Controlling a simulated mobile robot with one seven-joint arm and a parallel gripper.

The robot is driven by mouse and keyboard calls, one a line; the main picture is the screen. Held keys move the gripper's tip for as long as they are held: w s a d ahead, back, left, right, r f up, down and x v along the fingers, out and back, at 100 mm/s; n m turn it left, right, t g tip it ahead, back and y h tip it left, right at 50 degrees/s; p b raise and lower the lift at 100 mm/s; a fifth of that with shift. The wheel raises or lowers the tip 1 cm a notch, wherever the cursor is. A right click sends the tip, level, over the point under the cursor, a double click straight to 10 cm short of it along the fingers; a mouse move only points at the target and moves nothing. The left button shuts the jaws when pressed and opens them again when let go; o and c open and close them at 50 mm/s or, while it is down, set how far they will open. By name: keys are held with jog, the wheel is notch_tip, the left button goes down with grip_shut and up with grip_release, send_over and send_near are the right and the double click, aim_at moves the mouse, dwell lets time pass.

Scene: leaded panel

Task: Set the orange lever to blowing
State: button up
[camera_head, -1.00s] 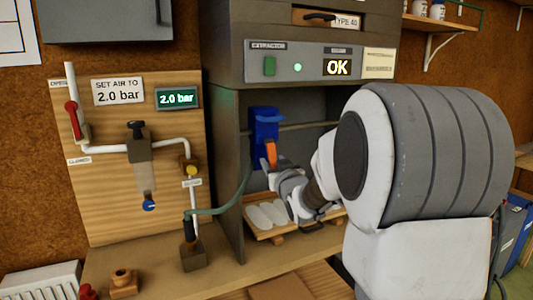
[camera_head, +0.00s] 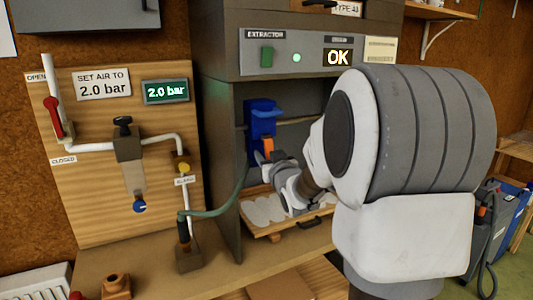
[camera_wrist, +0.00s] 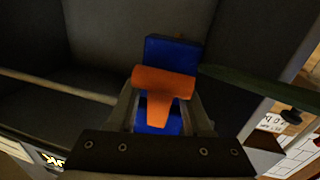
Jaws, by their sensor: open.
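The orange lever (camera_head: 267,146) sits on the front of a blue unit (camera_head: 261,116) inside the grey cabinet. In the wrist view the lever (camera_wrist: 163,82) has a wide orange bar and a narrower stem, in front of the blue body (camera_wrist: 172,50). My gripper (camera_head: 268,158) is at the lever, partly hidden by my wrist in the head view. In the wrist view its fingers (camera_wrist: 160,104) are apart, one on each side of the stem. I cannot tell whether either finger touches the lever. No position marks for the lever are legible.
A wooden tray (camera_head: 309,236) with pale pieces lies below my wrist on the cabinet floor. A green hose (camera_head: 218,211) runs from the unit to the left. The pipe board (camera_head: 86,190) stands at left; its display (camera_head: 166,91) reads 2.0 bar. The cabinet's side wall is close by.

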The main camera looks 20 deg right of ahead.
grip_shut()
dwell(1.3)
